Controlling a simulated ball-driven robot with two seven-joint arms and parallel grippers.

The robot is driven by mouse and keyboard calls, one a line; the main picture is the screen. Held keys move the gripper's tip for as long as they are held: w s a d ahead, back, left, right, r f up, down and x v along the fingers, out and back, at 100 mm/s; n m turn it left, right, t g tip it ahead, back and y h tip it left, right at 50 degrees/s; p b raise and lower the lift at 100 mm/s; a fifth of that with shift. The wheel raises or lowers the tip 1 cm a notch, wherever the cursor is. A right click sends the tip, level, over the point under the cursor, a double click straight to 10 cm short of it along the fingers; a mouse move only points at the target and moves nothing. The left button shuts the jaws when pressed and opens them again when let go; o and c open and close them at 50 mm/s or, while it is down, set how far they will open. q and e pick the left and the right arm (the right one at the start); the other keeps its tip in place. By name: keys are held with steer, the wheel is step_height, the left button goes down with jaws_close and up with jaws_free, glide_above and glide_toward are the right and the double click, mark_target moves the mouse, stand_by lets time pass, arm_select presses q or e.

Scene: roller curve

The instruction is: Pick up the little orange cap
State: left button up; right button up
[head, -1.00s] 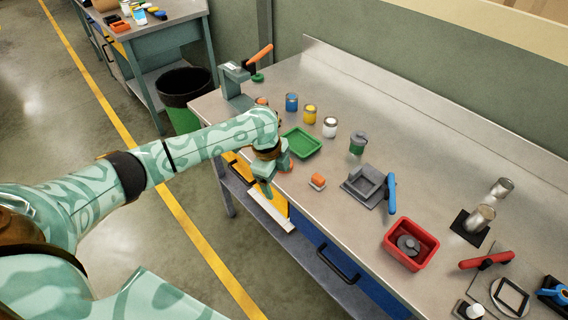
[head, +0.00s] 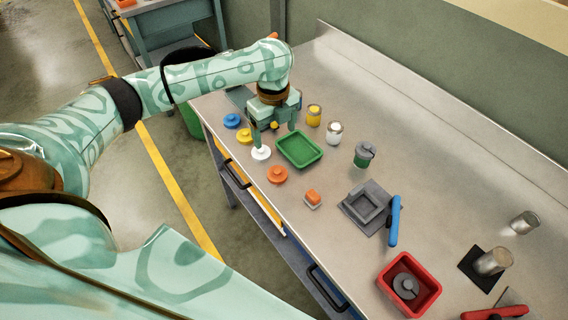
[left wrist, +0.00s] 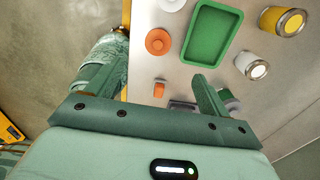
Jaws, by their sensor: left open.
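The little orange cap (head: 277,175) is round with a small knob and lies on the steel bench near its front edge. It also shows in the left wrist view (left wrist: 158,42), beyond my fingers. My left gripper (head: 274,136) is open and empty, above the bench beside the green tray, behind and left of the orange cap. No gripper touches the cap. My right gripper is not in view.
White (head: 261,153), yellow (head: 244,136) and blue (head: 231,121) caps lie left of the orange one. A green tray (head: 318,157) sits right of the gripper.

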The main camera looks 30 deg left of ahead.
arm_select(q)
steer(key=b, duration=0.3)
glide_above(275, 168)
step_height(275, 168, down, 9)
steer(key=shift+d+f, duration=0.15)
steer(key=shift+f, duration=0.05)
steer(key=shift+s+f, duration=0.1)
steer(key=shift+f, duration=0.35)
step_height(275, 168, down, 5)
steer(key=shift+b, duration=1.1)
steer(key=shift+r, duration=0.15)
steer(key=shift+c, duration=0.2)
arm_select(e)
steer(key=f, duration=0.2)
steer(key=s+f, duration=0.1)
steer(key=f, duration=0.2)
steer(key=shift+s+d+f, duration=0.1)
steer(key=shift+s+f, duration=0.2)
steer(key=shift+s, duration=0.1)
arm_select(q)
steer(key=c, duration=1)
